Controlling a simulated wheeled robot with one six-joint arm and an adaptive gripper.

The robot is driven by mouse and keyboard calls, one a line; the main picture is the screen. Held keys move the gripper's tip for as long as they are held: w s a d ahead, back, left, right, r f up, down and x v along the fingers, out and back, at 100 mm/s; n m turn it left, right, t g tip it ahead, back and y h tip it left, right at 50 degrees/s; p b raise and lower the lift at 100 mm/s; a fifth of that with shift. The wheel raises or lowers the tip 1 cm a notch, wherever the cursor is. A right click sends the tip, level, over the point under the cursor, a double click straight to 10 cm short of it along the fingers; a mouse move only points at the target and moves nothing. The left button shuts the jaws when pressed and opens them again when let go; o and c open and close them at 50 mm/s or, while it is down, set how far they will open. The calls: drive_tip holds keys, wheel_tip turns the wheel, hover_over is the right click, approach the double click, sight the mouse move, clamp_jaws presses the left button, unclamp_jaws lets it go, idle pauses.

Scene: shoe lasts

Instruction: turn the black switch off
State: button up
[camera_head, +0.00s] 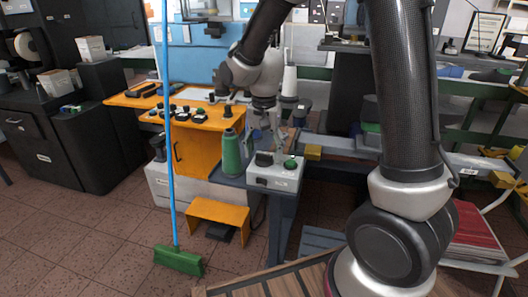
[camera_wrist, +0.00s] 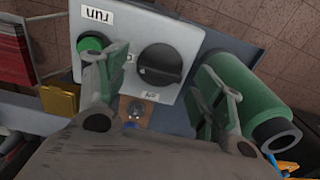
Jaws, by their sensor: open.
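The black switch (camera_wrist: 162,62) is a round rotary knob with a raised grip bar, on a light grey control box (camera_wrist: 190,36). In the wrist view it lies between and beyond the fingertips of my gripper (camera_wrist: 164,78), which is open and empty. A small label by the knob is too small to read surely. In the head view my gripper (camera_head: 264,132) hangs just above the box (camera_head: 272,180), where the black switch (camera_head: 263,159) shows at its left. I cannot tell whether a finger touches the knob.
A green button (camera_wrist: 92,43) sits beside the knob near a "run" label (camera_wrist: 97,15). An orange bench (camera_head: 185,113) is behind; a green broom (camera_head: 178,258) stands at left.

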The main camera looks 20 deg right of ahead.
drive_tip(key=shift+f, duration=0.4)
drive_tip(key=c, duration=1)
